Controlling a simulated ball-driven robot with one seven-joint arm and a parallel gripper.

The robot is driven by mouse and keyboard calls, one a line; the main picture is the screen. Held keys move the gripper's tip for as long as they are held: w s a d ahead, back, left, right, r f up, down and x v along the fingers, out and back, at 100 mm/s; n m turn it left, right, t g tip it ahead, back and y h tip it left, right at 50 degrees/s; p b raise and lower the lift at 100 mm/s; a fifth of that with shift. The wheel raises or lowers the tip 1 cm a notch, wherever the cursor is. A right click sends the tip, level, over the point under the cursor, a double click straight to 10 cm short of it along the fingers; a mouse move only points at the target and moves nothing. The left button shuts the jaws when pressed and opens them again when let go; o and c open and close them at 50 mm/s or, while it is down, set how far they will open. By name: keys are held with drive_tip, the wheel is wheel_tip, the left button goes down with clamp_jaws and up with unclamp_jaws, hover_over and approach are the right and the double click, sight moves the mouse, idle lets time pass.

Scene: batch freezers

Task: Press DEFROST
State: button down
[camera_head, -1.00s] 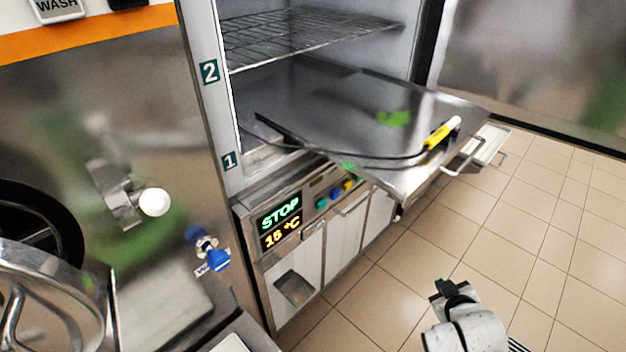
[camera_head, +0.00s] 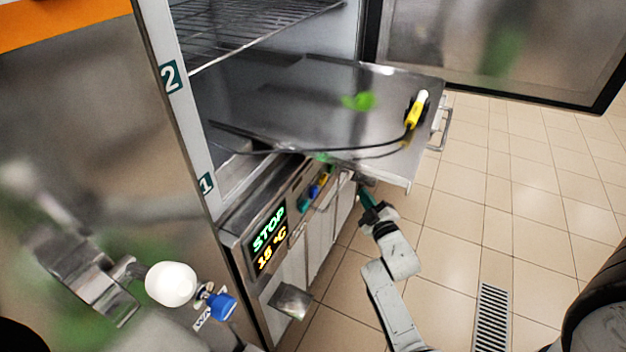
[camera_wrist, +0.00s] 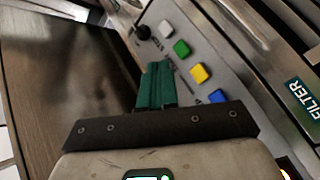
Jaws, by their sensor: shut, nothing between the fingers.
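The freezer's control panel (camera_head: 293,208) sits below the open compartment, partly hidden under the flat metal leaf. Its display (camera_head: 268,240) reads STOP in green above an orange temperature. The wrist view shows a row of buttons: white (camera_wrist: 165,28), green (camera_wrist: 181,48), yellow (camera_wrist: 199,73) and blue (camera_wrist: 217,96). A black knob (camera_wrist: 143,32) is near the white one. I cannot read which button is DEFROST. My gripper (camera_head: 367,196) is shut and empty, right of the panel in the head view. In the wrist view its green fingertips (camera_wrist: 155,70) point toward the panel, with no visible press.
The flat metal leaf (camera_head: 290,100) juts out above the panel, carrying a yellow-handled probe (camera_head: 417,110) with a black cable. A FILTER label (camera_wrist: 303,98) shows at the right. A blue-handled tap (camera_head: 220,304) is at lower left. Tiled floor is open to the right.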

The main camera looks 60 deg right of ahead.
sight(323, 180)
drive_tip(key=shift+w, duration=0.1)
drive_tip(key=w, duration=0.8)
drive_tip(key=shift+w+a, duration=0.3)
idle(2.0)
drive_tip(key=shift+w, duration=0.4)
drive_tip(key=shift+w+a, duration=0.1)
drive_tip(key=shift+w, duration=0.45)
idle(0.9)
drive_tip(key=shift+s, duration=0.95)
